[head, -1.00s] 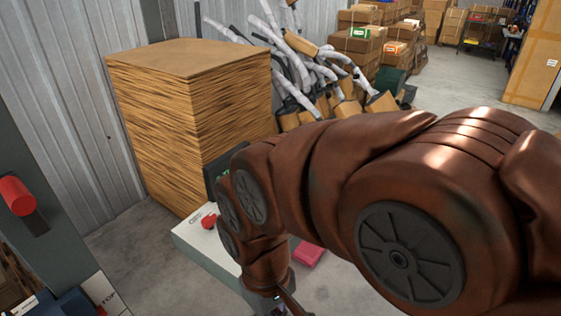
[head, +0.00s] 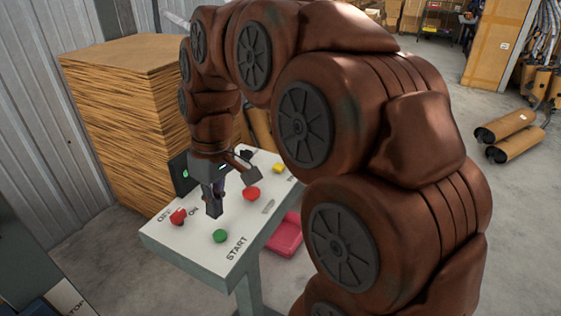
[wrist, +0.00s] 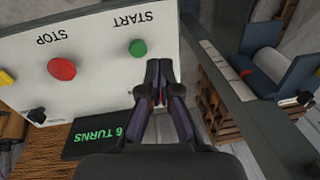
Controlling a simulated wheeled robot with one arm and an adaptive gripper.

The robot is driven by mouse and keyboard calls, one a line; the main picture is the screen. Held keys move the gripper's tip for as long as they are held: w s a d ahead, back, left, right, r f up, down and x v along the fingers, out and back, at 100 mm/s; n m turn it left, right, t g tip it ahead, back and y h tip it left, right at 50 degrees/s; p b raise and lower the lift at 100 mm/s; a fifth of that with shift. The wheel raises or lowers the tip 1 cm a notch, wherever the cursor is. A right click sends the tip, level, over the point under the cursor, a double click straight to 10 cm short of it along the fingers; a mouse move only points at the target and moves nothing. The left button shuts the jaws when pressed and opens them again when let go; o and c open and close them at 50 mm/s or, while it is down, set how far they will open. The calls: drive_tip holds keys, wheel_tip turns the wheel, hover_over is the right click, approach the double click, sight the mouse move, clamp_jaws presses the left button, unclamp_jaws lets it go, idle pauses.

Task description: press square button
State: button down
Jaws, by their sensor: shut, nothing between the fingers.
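A white control panel (head: 170,240) on a stand holds several controls. The yellow button (head: 278,168) sits at its far right corner and looks square. It is cut off at the left edge of the wrist view (wrist: 6,77). A round red button (head: 251,194) and a round green button (head: 220,236) by START are nearer. A red switch knob (head: 178,216) stands by OFF/ON. My gripper (head: 214,210) is shut and empty above the panel, between the red knob and the round red button. In the wrist view its fingertips (wrist: 158,78) point near the green button (wrist: 138,48).
A dark display (wrist: 98,138) reading "6 TURNS" stands at the panel's back edge. A tall cardboard stack (head: 130,110) stands behind. A pink-red tray (head: 284,238) lies below on the floor. Floor to the right is open, with mufflers (head: 505,135) farther off.

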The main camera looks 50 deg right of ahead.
drive_tip(key=w+d+r+t+b, duration=0.1)
drive_tip(key=w+d+r, duration=0.1)
drive_tip(key=w+d, duration=0.6)
drive_tip(key=r+n+t+b, duration=0.1)
drive_tip(key=t+b, duration=0.1)
hover_over(278, 165)
drive_tip(key=s+d, duration=0.1)
drive_tip(key=s, duration=0.3)
drive_tip(key=shift+w, duration=0.15)
drive_tip(key=p+x, duration=0.1)
drive_tip(key=x, duration=0.3)
drive_tip(key=p+x, duration=0.1)
drive_tip(key=x, duration=0.3)
drive_tip(key=d+p+x, duration=0.1)
drive_tip(key=x, duration=0.4)
drive_tip(key=shift+s+f, duration=0.25)
drive_tip(key=shift+s, duration=0.05)
drive_tip(key=shift+f, duration=0.3)
